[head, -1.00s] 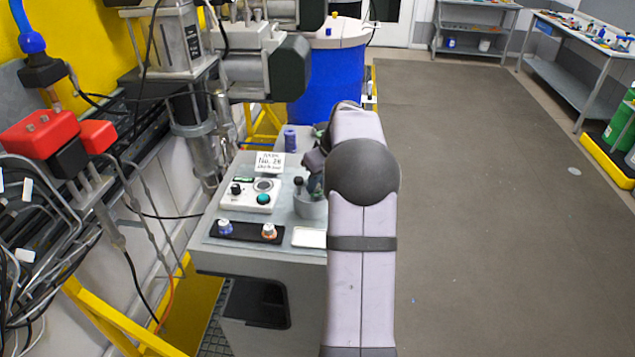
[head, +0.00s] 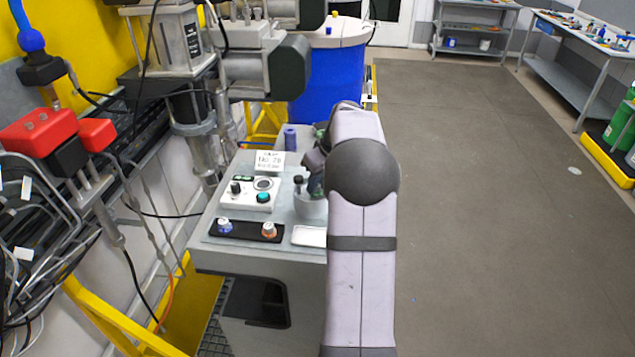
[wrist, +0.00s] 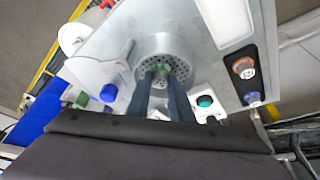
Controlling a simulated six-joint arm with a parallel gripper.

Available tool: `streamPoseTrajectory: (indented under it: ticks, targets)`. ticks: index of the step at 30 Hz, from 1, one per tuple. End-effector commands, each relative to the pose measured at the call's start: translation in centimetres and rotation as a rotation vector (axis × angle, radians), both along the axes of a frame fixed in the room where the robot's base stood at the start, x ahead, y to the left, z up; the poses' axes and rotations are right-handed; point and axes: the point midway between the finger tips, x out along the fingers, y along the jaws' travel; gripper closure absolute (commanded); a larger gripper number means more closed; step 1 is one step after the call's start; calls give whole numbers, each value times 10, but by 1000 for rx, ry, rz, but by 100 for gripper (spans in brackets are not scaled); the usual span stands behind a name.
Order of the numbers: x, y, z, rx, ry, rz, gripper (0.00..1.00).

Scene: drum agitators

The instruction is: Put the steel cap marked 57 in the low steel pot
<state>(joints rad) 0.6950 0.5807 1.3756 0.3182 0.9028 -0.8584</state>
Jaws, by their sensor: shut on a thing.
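My gripper's two dark fingers (wrist: 160,84) point at a round steel vessel with a perforated surface (wrist: 158,46) in the wrist view. They are shut on a small part with green on it (wrist: 160,67), seen between the fingertips. Its marking cannot be read, and I cannot tell whether it touches the vessel. In the head view, my gripper (head: 315,165) is partly hidden by my arm. A low grey round pot (head: 309,206) shows just below it, partly covered by the arm. No number 57 is legible on anything.
A black tray (head: 246,237) holds a blue-banded cap (head: 225,226) and an orange-banded cap (head: 268,230). A white tray (head: 309,237) lies beside it.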

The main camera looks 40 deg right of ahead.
Motion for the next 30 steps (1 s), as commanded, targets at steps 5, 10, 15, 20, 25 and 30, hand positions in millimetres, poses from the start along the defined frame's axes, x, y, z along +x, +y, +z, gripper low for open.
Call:
streamPoseTrajectory:
  ticks: [5,10,15,20,25,30]
  targets:
    - [0,0,-2,0,-1,0,100]
    - [0,0,-2,0,-1,0,100]
    - [0,0,-2,0,-1,0,75]
    - [0,0,-2,0,0,0,58]
    - [0,0,-2,0,1,0,58]
    - [0,0,-2,0,1,0,56]
